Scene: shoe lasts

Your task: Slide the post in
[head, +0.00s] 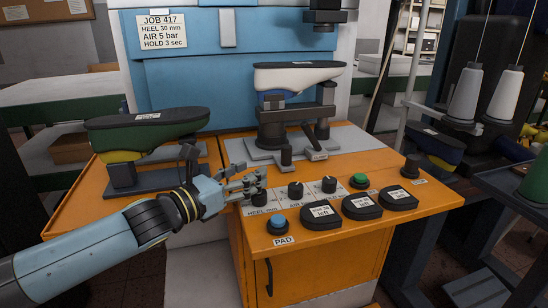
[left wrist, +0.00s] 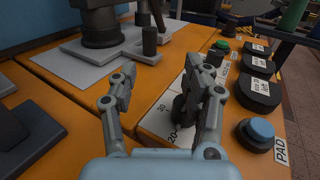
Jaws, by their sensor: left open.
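A white shoe last (head: 300,78) with a dark top sits upside down on a dark stand in the middle of the orange machine. A dark upright post (head: 323,122) stands at the right of that stand on a grey plate (head: 345,138). In the left wrist view the post (left wrist: 149,42) stands beyond my fingers, beside the thick round stand foot (left wrist: 99,27). My left gripper (head: 254,183) is open and empty, over the leftmost dial (head: 259,197); its fingers (left wrist: 165,88) are spread wide. My right gripper is out of view.
Two more dials (head: 295,190) (head: 328,184), a blue PAD button (head: 278,221), a green button (head: 359,180) and black labelled pads (head: 361,207) line the front. A green-sided last (head: 146,130) stands at left. A card (head: 167,32) reads JOB 417, heel 30 mm.

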